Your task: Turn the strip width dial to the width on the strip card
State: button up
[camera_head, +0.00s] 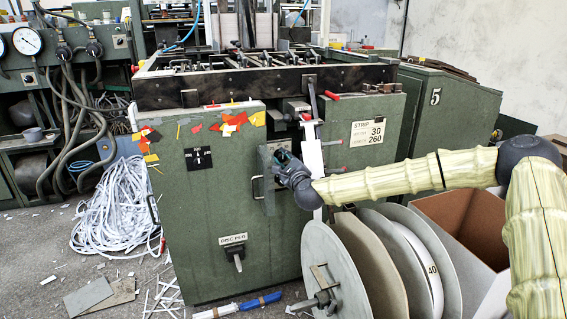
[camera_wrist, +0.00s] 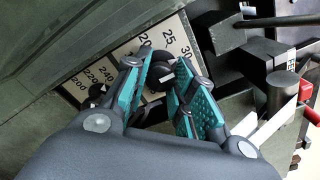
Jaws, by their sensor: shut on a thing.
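The strip card (camera_head: 367,132) is a white plate on the machine's green front. It reads "STRIP" with 30 above 260; the smaller words are blurred. The strip width dial's black knob (camera_wrist: 157,77) sits between my gripper's teal fingers (camera_wrist: 164,92), which are shut on it. In the head view my gripper (camera_head: 284,163) covers the dial.
A small black switch plate (camera_head: 198,158) and a "DISC PEG" label (camera_head: 233,239) are on the same front. Large grey discs (camera_head: 335,270) and an open brown box (camera_head: 470,222) stand below my arm. Red-tipped levers (camera_wrist: 305,92) stick out right of the dial.

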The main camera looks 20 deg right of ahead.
jog(key=shift+f, duration=0.1)
jog(key=o, duration=1)
jog(key=shift+o, duration=0.2)
jog(key=s, duration=1.2)
jog(key=shift+d, duration=0.2)
